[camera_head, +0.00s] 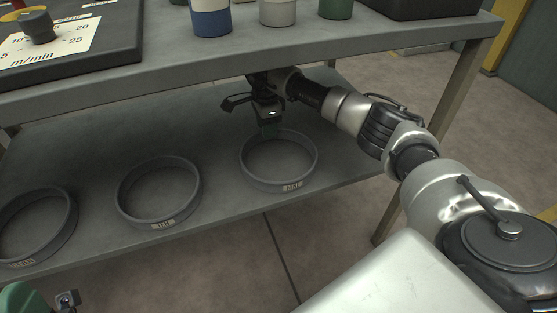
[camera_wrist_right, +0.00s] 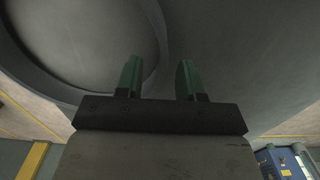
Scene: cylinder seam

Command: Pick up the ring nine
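Three dark grey rings stand on the lower shelf in the head view. The rightmost ring (camera_head: 245,166) has a small pale label that seems to read NINE, though it is blurred. My right gripper (camera_head: 270,131) points down at the far rim of this ring. In the right wrist view my right gripper (camera_wrist_right: 159,78) has its two green fingers apart. The curved wall of a ring (camera_wrist_right: 158,35) lies beside and behind the left finger. I cannot tell whether the rim is between the fingers.
The middle ring, labelled TEN (camera_head: 121,207), and a left ring (camera_head: 70,220) with an unclear label share the lower shelf (camera_head: 95,235). The upper shelf (camera_head: 270,47) hangs above, with a control panel (camera_head: 125,35) and several cylinders. A green object (camera_head: 20,300) shows at bottom left.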

